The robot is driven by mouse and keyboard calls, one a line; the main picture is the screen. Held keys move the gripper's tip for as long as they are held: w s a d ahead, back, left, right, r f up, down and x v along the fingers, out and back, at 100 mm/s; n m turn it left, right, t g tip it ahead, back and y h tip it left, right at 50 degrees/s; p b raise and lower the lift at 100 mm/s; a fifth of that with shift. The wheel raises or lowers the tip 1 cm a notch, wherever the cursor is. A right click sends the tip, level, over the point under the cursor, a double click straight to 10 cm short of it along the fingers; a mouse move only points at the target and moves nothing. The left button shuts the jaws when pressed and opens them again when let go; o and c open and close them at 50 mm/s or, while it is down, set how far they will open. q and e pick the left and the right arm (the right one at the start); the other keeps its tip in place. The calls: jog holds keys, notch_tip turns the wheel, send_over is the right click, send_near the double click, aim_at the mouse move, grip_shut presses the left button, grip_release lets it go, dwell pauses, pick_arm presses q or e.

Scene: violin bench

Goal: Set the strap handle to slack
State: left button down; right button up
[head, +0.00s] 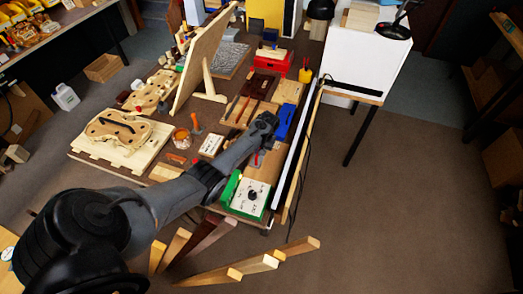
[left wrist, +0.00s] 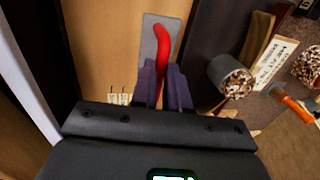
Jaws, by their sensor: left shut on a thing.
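The strap handle (left wrist: 163,48) is a curved red lever in the left wrist view, standing in front of a grey metal plate (left wrist: 149,38) on a wooden panel (left wrist: 105,45). My left gripper (left wrist: 163,80) is shut on the red handle, whose upper part sticks out beyond the fingertips. Its lower end is hidden between the fingers. In the head view my left gripper (head: 257,150) is at the right side of the bench, with a small bit of red showing beneath it. Small labels (left wrist: 118,99) beside the handle are too small to read. My right gripper is not in view.
A green box with a dial (head: 248,195) stands at the bench's near right corner. A blue object (head: 287,121) lies just beyond my gripper. A cylindrical container (left wrist: 229,76) is close by on the right in the wrist view. Violin parts (head: 118,131) lie on the left.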

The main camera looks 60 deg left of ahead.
aim_at(261, 159)
pick_arm(q)
jog(key=shift+s+a, duration=0.4)
jog(key=shift+a, duration=0.1)
jog(key=shift+d+f, duration=0.1)
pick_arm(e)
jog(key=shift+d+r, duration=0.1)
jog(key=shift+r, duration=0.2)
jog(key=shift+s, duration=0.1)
pick_arm(q)
jog(key=c, duration=1.1)
grip_release()
jog(key=shift+a, duration=0.25)
jog(key=shift+d, duration=0.1)
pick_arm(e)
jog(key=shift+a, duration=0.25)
pick_arm(q)
jog(key=shift+w+d+r+p, duration=0.2)
jog(key=shift+d+r+p, duration=0.15)
jog(key=shift+r, duration=1.45)
jog(key=shift+w+d+r+p, duration=0.25)
jog(key=shift+r+p, duration=0.15)
jog(key=shift+r, duration=1.35)
jog(key=shift+w+d+r+p, duration=0.25)
jog(key=shift+r+p, duration=0.15)
jog(key=shift+r, duration=1.4)
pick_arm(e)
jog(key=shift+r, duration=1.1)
